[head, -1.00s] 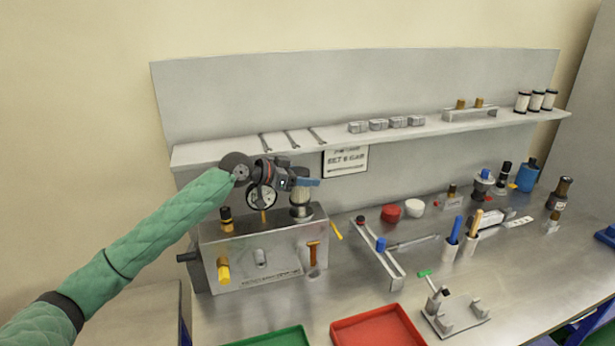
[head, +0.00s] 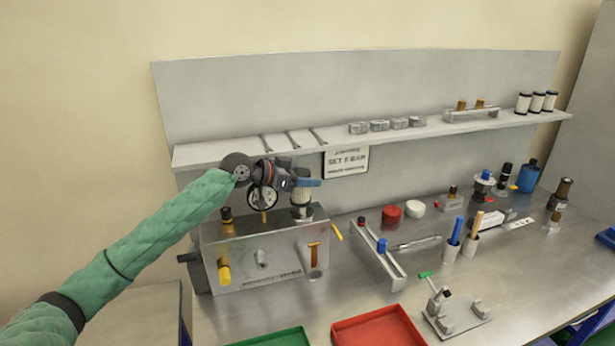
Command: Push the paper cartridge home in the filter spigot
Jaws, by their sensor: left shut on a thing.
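The paper cartridge (head: 301,197) is a small pale cylinder, upright above the filter spigot (head: 302,213) on top of the grey metal manifold box (head: 265,240). My left gripper (head: 307,183), with blue fingers, comes in from the left and is shut on the cartridge's top end. The fingers hide the cartridge's top. Its lower end meets the dark ring of the spigot; I cannot tell how deep it sits. My right gripper is out of view.
A round gauge (head: 263,197) and brass fittings (head: 226,215) stand on the box close to my left wrist. A shelf (head: 400,131) with spanners and blocks runs behind. Red (head: 380,330) and green trays lie in front; the bench right of the box holds several small parts.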

